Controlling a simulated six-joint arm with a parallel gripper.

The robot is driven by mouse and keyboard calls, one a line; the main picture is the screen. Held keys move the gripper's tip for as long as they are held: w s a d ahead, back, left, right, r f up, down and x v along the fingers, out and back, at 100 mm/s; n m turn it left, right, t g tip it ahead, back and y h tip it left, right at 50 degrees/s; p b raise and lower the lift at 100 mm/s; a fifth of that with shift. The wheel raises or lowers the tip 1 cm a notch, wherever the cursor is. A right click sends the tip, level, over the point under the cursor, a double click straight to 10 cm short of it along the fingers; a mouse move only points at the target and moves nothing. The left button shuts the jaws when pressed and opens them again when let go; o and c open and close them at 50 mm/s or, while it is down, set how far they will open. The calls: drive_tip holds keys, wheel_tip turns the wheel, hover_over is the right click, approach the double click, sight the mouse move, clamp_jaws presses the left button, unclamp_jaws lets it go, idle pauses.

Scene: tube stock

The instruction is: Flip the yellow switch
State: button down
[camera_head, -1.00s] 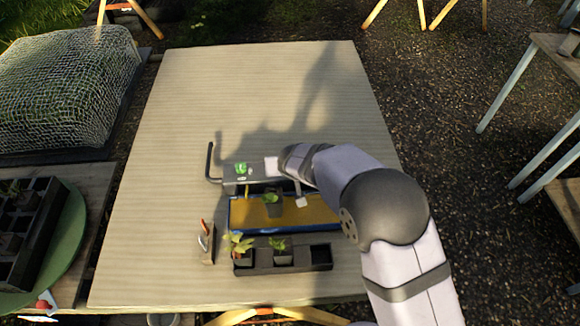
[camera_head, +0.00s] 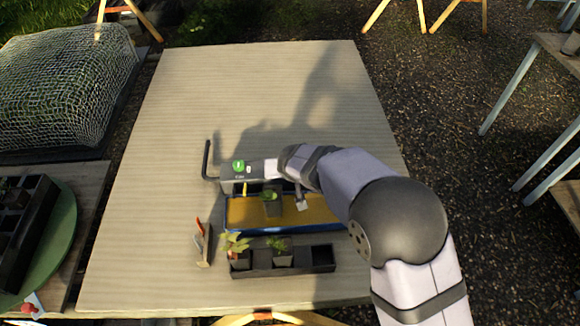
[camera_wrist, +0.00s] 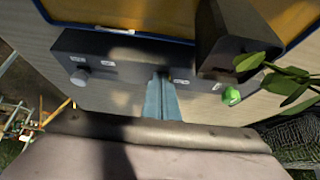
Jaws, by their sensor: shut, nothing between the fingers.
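A grey control box (camera_head: 228,174) stands behind the blue-rimmed tray, with a green button (camera_head: 238,166) on its top. The button also shows in the wrist view (camera_wrist: 232,95), with a grey knob (camera_wrist: 80,77) at the box's other end. A small yellow piece (camera_head: 245,188) shows at the box's front edge; I cannot tell if it is the yellow switch. No yellow switch is clear in the wrist view. My gripper (camera_wrist: 161,78) is shut and empty. Its fingertips are over the box face between knob and button; contact cannot be told.
The tray (camera_head: 231,213) has a yellow-brown inside and a potted plant (camera_head: 271,202). A bent black handle (camera_head: 207,160) rises left of the box. The table's back (camera_head: 250,85) is clear.

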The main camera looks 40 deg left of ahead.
drive_tip(key=shift+r, duration=0.15)
drive_tip(key=shift+r+p, duration=0.45)
drive_tip(key=shift+r, duration=0.2)
drive_tip(key=s+d+f+b+v, duration=0.1)
drive_tip(key=v, duration=1.2)
drive_tip(key=shift+b, duration=0.35)
drive_tip(key=shift+s+d+f, duration=0.15)
